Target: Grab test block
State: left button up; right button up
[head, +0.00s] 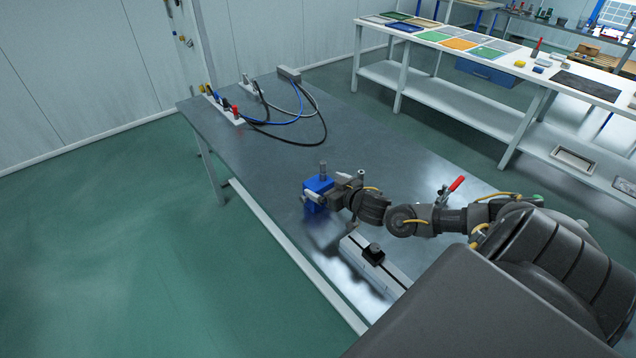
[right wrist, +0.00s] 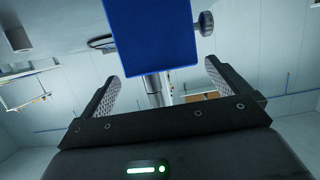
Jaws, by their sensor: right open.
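The test block (head: 317,187) is a blue box with a grey cylindrical post on top, upright over the steel table. In the right wrist view the blue block (right wrist: 155,38) fills the top middle, with a grey knob at its side. Its metal post (right wrist: 153,90) shows between the two finger pads. My right gripper (head: 338,194) is at the block, partly overlapping it in the head view. In the right wrist view my right gripper (right wrist: 160,76) is open, with a gap on both sides of the post. I cannot tell whether it touches the block. My left gripper is not in view.
A rail fixture with a black clamp (head: 374,254) lies on the table (head: 260,172) near its front edge. A red-handled toggle clamp (head: 451,188) stands behind my arm. Cables and a connector strip (head: 224,108) are at the far left. A white bench (head: 455,97) stands behind.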

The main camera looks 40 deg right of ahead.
aim_at(315, 178)
jog(key=shift+w+f, duration=0.1)
jog(key=shift+w, duration=0.65)
jog(key=p+x, duration=0.1)
jog(key=x, duration=0.3)
jog(key=shift+w+a+f+p, duration=0.15)
jog(key=shift+w+f+p, duration=0.05)
jog(key=shift+f+p, duration=0.1)
jog(key=c, duration=1.3)
jog(key=shift+r, duration=0.15)
jog(key=shift+c, duration=0.9)
jog(key=shift+r, duration=0.15)
jog(key=shift+r+b, duration=0.35)
jog(key=shift+r, duration=0.2)
jog(key=s+a+r+b, duration=0.4)
jog(key=a+r, duration=0.7)
jog(key=a, duration=0.2)
jog(key=shift+a+r, duration=0.25)
jog(key=shift+r, duration=0.1)
